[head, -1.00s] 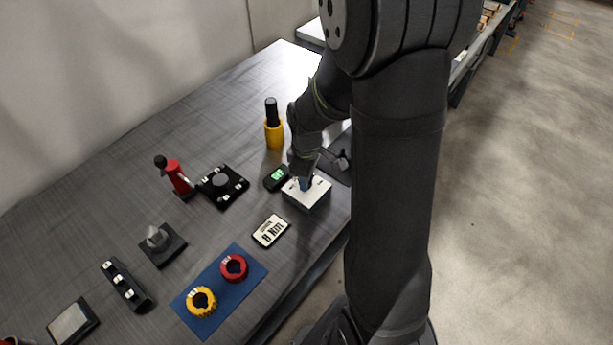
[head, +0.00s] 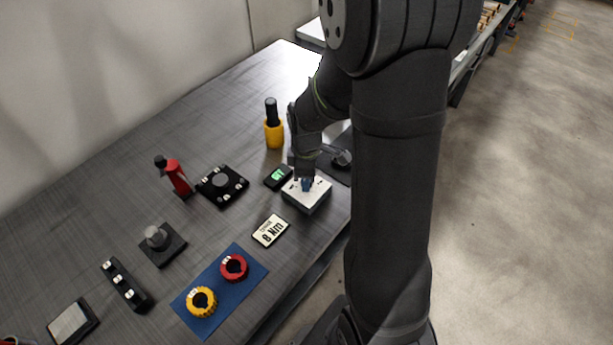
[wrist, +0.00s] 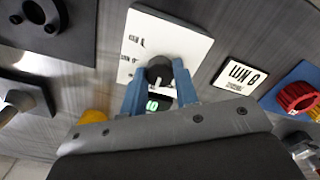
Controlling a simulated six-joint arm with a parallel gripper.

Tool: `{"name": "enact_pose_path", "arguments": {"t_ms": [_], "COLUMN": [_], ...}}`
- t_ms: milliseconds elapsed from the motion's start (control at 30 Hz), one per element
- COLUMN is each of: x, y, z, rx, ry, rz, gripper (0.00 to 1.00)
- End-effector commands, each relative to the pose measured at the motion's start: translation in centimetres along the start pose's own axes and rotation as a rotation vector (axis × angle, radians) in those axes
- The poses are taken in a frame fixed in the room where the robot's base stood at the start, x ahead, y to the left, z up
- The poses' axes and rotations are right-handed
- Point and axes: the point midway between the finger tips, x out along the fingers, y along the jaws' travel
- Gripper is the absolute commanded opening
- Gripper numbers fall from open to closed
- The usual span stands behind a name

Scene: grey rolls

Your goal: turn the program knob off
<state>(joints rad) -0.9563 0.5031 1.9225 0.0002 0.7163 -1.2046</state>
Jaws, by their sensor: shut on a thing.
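The program knob (wrist: 159,70) is a dark round knob on a white panel (wrist: 188,38) with small dark markings on its left side. In the wrist view, the two blue fingers of my gripper (wrist: 160,75) stand on either side of the knob and are shut on it. In the head view, the white panel is the top of a low box (head: 318,194) near the table's right edge. My gripper (head: 306,184) reaches down onto it there, and the knob is hidden. I cannot read where the knob points.
A small device with a green display (head: 278,176) lies just left of the box. A white label plate (head: 270,231) lies in front. A yellow holder (head: 274,134) stands behind. Red (head: 233,276) and yellow (head: 201,311) rings lie on a blue mat (head: 246,286).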

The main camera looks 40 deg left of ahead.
Motion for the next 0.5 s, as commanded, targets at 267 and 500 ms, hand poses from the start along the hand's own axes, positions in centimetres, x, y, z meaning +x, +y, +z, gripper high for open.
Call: {"name": "enact_pose_path", "arguments": {"t_ms": [267, 500], "x": [-0.04, -0.42], "y": [0.04, 0.05], "z": [0.01, -0.01], "rx": [0.001, 0.001], "ry": [0.0, 0.001], "rz": [0.001, 0.002], "gripper": [0.49, 0.49]}}
